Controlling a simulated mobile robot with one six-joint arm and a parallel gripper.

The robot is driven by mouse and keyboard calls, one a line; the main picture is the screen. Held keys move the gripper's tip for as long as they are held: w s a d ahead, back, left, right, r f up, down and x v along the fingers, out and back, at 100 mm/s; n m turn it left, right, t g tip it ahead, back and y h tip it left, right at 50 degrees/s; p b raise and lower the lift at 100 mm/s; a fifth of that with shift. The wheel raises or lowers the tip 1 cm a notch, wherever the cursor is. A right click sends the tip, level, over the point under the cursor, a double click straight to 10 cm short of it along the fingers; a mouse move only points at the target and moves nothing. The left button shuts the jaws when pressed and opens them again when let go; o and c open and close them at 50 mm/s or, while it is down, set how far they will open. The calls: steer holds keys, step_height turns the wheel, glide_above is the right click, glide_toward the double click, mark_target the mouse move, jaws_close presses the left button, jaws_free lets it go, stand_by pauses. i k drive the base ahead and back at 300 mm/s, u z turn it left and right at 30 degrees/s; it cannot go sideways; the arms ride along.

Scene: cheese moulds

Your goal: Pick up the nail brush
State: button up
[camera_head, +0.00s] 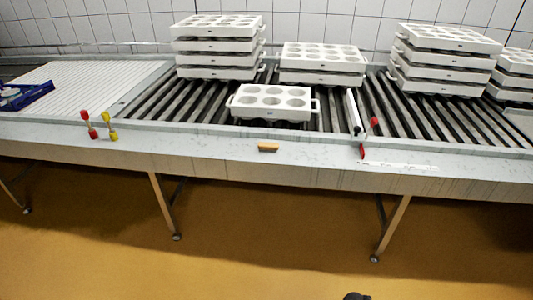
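A small block-shaped brush with a tan-brown top, which looks like the nail brush (268,147), lies on the front ledge of the long grey metal table (200,143). It sits a little left of the picture's middle, just in front of a single white mould tray. Nothing touches it from above. My gripper's fingers do not show. Only a small dark rounded shape is cut off at the bottom edge, and I cannot tell whether it is part of my arm.
Stacks of white moulds (218,46) and a single mould tray (271,102) stand on rollers behind the brush. The ledge beside the brush is clear.

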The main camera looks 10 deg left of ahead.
mark_target(262, 145)
steer(key=k, duration=1.15)
steer(key=u, duration=0.55)
steer(key=i, duration=0.85)
steer(key=u, duration=1.05)
steer(key=i, duration=0.75)
steer(key=u, duration=0.3)
steer(key=i, duration=1.2)
